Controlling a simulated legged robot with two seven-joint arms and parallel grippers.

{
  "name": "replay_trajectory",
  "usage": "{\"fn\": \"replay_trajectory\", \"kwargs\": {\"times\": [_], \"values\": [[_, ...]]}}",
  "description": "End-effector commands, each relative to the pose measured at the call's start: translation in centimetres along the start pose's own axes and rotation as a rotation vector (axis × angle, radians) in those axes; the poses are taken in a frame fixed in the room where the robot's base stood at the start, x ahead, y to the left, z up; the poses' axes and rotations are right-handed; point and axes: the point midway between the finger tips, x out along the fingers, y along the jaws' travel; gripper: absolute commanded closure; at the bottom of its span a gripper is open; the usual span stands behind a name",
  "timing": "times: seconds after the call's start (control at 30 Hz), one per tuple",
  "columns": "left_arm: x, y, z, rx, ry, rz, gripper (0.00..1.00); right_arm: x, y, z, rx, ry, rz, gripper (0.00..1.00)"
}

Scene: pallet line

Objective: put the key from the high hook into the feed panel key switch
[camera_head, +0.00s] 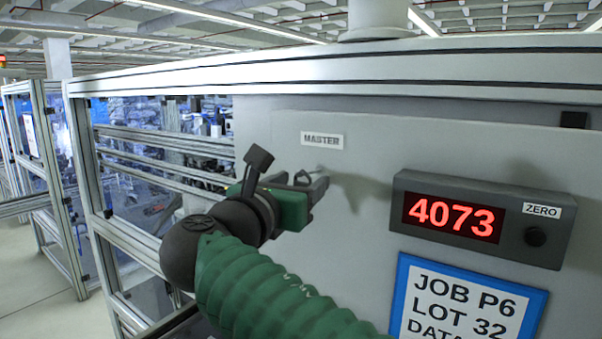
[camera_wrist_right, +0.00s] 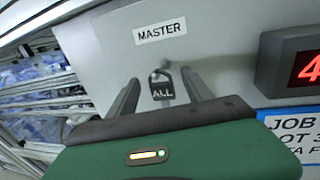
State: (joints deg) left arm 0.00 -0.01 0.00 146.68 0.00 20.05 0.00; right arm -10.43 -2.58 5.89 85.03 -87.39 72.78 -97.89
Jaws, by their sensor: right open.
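My right gripper (camera_head: 311,182) is up at the grey panel, below the MASTER label (camera_head: 322,140). In the right wrist view the gripper (camera_wrist_right: 160,82) is open, with one finger on each side of a dark key or tag marked ALL (camera_wrist_right: 162,91). This hangs from a small hook (camera_wrist_right: 158,73) under the MASTER label (camera_wrist_right: 160,33). I cannot tell whether either finger touches it. In the head view the fingers and wrist mostly hide the key. The feed panel key switch is not seen in either view. My left gripper is not in view.
A display box (camera_head: 482,218) with red digits 4073 and a ZERO knob sticks out from the panel at right. Below it is a blue-framed job sign (camera_head: 468,298). Metal frame rails (camera_head: 165,150) and clear guard panels stand at left. The panel between hook and display is bare.

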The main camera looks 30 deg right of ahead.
Motion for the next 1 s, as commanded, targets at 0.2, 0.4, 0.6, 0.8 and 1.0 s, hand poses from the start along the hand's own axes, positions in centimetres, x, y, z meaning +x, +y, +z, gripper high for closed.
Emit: {"fn": "replay_trajectory", "kwargs": {"times": [0.2,0.4,0.6,0.8,1.0], "values": [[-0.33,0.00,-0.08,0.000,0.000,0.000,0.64,1.04,-0.03,-0.06,0.000,0.000,0.001,0.41],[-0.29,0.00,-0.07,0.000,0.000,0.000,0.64,0.96,-0.10,-0.03,0.001,0.000,0.001,0.46],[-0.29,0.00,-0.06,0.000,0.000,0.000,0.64,1.02,0.01,-0.07,0.000,0.000,0.001,0.73],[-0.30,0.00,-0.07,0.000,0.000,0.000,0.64,1.02,0.05,-0.09,0.000,0.000,0.001,0.99],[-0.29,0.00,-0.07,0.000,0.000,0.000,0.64,1.01,0.06,-0.11,-0.001,0.001,0.002,0.86]]}}
